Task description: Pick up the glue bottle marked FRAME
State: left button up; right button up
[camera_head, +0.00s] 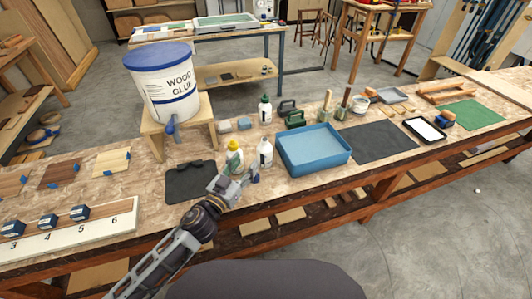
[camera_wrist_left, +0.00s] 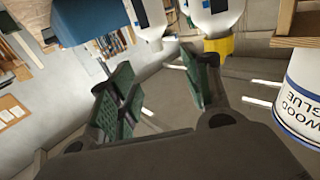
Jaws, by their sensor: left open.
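Three white bottles stand on the bench: one with a yellow cap (camera_head: 234,160), one (camera_head: 265,155) just right of it, and one with a green cap (camera_head: 265,110) farther back. I cannot read FRAME on any of them. My left gripper (camera_head: 247,177) is open and empty at the near side of the two front bottles. In the left wrist view, inverted, its green-padded fingers (camera_wrist_left: 160,88) are spread apart. Beyond them show the yellow-capped bottle (camera_wrist_left: 214,20) and the other front bottle (camera_wrist_left: 151,22). My right gripper is not in view.
A blue tray (camera_head: 312,165) sits close right of the front bottles. A dark mat (camera_head: 188,185) lies to the left. A WOOD GLUE bucket (camera_head: 165,92) stands on a wooden stand (camera_head: 200,112) behind. Clamps (camera_head: 294,117) and brushes (camera_head: 344,103) stand behind the tray.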

aim_at(263, 142)
pick_arm(q)
jog(key=x, duration=0.4)
jog(key=p+x, duration=0.1)
jog(key=x, duration=0.3)
jog(key=p+x, duration=0.1)
jog(key=x, duration=0.3)
jog(key=shift+d+r, duration=0.25)
jog(key=shift+w+d, duration=0.25)
jog(key=shift+w, duration=0.2)
jog(key=shift+w+d, duration=0.1)
jog(key=shift+w, duration=0.1)
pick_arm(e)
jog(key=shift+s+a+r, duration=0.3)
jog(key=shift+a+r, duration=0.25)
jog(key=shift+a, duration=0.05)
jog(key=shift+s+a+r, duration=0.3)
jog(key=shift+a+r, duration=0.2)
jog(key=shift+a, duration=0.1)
